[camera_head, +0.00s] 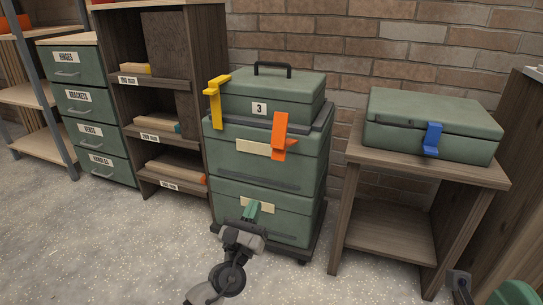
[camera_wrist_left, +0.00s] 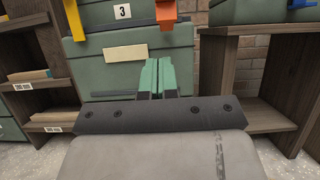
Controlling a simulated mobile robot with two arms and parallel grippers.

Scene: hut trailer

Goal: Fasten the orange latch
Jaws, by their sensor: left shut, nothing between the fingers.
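The orange latch (camera_head: 280,125) is on the front right of the green box stack, near the seam under the top box marked 3 (camera_head: 262,92). Its lower part juts outward over the front of the middle box (camera_head: 230,138); whether it grips the lower box is unclear. It also shows at the top of the left wrist view (camera_wrist_left: 167,14). A yellow latch (camera_head: 213,98) sits at the stack's left corner, its upper end sticking out. My left gripper (camera_head: 251,208) is shut and empty, in front of the bottom box and below the orange latch; its green fingertips (camera_wrist_left: 157,76) are together.
A green case (camera_head: 410,112) with a blue latch (camera_head: 432,140) lies on a wooden stand (camera_head: 350,185) to the right. A shelf unit (camera_head: 190,90) and labelled drawers (camera_head: 85,105) stand left. The grey floor in front is clear. A brick wall is behind.

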